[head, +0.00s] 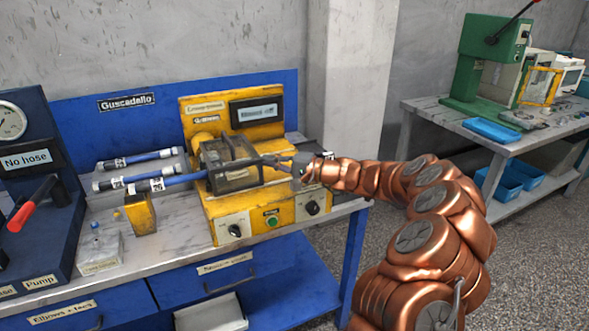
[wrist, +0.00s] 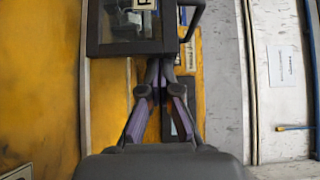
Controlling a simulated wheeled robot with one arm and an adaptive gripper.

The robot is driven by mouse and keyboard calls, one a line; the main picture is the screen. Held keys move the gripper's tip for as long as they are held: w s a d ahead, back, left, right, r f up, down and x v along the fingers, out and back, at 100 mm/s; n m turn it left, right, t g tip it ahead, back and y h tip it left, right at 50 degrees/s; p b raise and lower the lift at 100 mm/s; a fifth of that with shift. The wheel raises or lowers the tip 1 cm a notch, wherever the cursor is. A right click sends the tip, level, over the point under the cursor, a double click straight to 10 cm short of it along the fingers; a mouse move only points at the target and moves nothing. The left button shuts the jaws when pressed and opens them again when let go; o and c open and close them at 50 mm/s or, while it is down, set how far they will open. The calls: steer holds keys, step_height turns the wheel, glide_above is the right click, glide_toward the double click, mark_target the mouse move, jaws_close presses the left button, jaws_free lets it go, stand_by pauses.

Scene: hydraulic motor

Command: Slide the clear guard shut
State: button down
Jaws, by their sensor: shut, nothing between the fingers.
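The clear guard (head: 236,177) is a dark-framed see-through box on the yellow machine (head: 207,105). In the wrist view the guard (wrist: 125,47) fills the upper left, with a dark bar handle (wrist: 197,20) at its right side. My gripper (head: 266,161) is at the guard's right side in the head view. In the wrist view my gripper (wrist: 163,65) has its fingertips together and empty, at the guard's near edge. I cannot tell whether they touch it. The inside of the guard is partly hidden by its frame.
A yellow block (head: 140,215) and a small grey box (head: 100,252) stand on the bench left of the machine. A pump with a red lever (head: 33,205) is at far left.

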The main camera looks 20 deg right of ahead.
mark_target(259, 161)
steer(key=shift+s+a+f+b, duration=0.15)
steer(key=shift+a+b, duration=0.45)
steer(key=shift+a, duration=0.6)
steer(key=shift+a+r, duration=0.2)
steer(key=shift+a, duration=0.35)
steer(key=shift+d, duration=0.1)
steer(key=d, duration=0.5)
steer(key=shift+d, duration=0.2)
steer(key=b+v, duration=0.1)
steer(key=v, duration=0.8)
steer(key=shift+s, duration=0.15)
